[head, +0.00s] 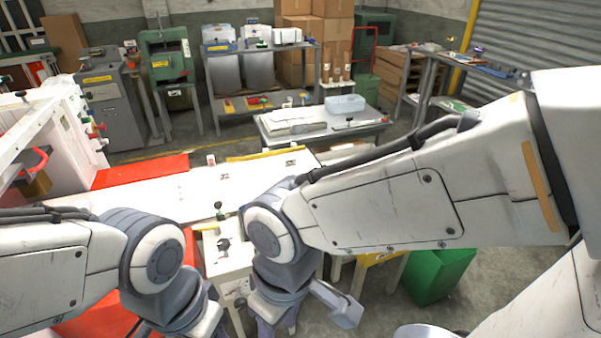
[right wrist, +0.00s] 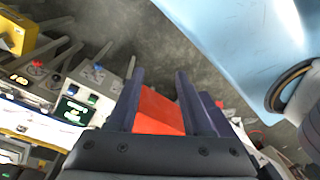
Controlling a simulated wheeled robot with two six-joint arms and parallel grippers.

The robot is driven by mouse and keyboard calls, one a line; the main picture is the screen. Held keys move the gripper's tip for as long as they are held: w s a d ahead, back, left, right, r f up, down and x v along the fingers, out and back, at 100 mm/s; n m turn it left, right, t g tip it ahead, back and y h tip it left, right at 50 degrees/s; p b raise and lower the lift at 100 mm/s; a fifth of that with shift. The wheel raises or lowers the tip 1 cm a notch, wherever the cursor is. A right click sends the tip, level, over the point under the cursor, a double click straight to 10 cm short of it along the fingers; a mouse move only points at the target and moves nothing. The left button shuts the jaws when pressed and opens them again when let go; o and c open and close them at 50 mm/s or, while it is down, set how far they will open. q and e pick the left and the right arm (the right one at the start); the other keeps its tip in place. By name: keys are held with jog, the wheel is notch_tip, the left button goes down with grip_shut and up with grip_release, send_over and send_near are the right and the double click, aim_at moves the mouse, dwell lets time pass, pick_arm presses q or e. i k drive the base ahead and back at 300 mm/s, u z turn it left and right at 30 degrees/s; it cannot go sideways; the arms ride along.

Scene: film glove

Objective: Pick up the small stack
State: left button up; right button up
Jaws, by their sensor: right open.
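I cannot make out a small stack for certain in either view. My right gripper (right wrist: 159,73) is open in the right wrist view, its two dark fingers apart. An orange-red surface (right wrist: 158,112) shows between and behind the fingers; I cannot tell how far off it is. In the head view my right gripper (head: 276,326) points down at the bottom middle, in front of the white bench. My left gripper (head: 150,331) is at the bottom edge, mostly cut off and hidden by its own wrist.
A white bench (head: 150,198) with red panels (head: 140,170) runs below my arms. A green bin (head: 437,274) stands on the floor at right. A grey table (head: 370,124) behind bears flat white items and a clear tub (head: 345,103). Open floor lies at right.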

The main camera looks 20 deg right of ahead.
aim_at(273, 170)
jog(key=z, duration=0.2)
jog(key=k, duration=0.45)
jog(key=z, duration=0.8)
jog(key=i, duration=0.85)
jog(key=u, duration=0.4)
jog(key=i, duration=0.65)
jog(key=u, duration=0.85)
jog(key=i, duration=0.3)
jog(key=u, duration=0.3)
